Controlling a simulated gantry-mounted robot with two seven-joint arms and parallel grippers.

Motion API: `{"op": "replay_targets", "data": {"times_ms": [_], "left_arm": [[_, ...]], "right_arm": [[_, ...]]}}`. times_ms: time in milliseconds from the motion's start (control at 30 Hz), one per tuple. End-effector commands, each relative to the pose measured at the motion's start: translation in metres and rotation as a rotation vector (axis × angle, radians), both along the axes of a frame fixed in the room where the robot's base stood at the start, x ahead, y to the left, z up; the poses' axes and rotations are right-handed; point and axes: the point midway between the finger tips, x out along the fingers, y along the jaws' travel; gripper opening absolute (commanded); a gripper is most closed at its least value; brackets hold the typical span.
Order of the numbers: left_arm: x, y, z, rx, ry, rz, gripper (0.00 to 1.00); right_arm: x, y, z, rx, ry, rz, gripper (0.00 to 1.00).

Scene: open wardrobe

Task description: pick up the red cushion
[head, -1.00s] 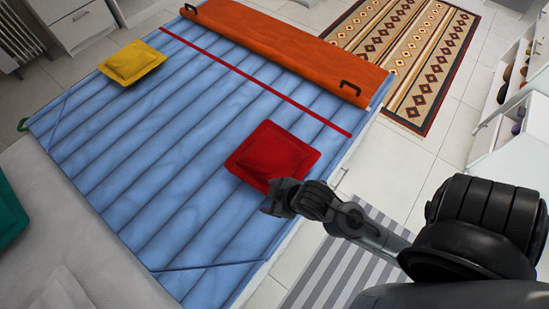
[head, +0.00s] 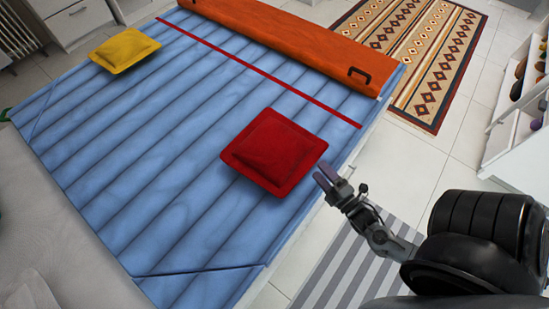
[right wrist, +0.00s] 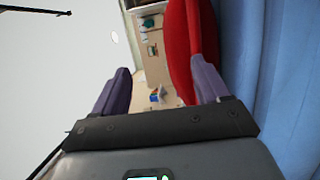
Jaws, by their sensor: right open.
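My right gripper (head: 325,177) is open beside the cushion's right corner, near the bed's edge. In the right wrist view the open fingers (right wrist: 162,82) point along the bed. The cushion (right wrist: 190,45) shows beyond them, partly hidden by the right-hand finger. Whether any cushion edge is between the fingers, I cannot tell. My left gripper is not in view.
A yellow cushion (head: 125,49) lies at the bed's far left. A folded orange blanket (head: 300,38) covers the far end. A striped rug (head: 352,268) and clear floor lie right of the bed. A white shelf unit (head: 520,140) stands at the right.

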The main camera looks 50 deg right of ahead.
Motion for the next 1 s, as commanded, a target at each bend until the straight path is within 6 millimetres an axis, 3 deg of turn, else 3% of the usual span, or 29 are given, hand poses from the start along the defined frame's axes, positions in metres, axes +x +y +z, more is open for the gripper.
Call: {"op": "replay_targets", "data": {"times_ms": [33,267,600,867,1000], "left_arm": [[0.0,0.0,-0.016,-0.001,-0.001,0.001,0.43],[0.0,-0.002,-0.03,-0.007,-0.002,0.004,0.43],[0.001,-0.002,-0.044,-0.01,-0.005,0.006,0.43],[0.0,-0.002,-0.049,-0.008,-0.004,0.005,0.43],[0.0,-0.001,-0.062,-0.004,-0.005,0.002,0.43]], "right_arm": [[-0.01,-0.005,-0.023,-0.008,0.026,-0.004,0.75],[-0.023,-0.009,-0.045,-0.013,0.064,-0.003,0.75],[0.016,-0.019,-0.046,-0.012,0.066,-0.003,0.75],[0.03,-0.023,-0.046,-0.011,0.068,-0.003,0.75],[0.045,-0.026,-0.048,-0.011,0.066,-0.003,0.75]]}}
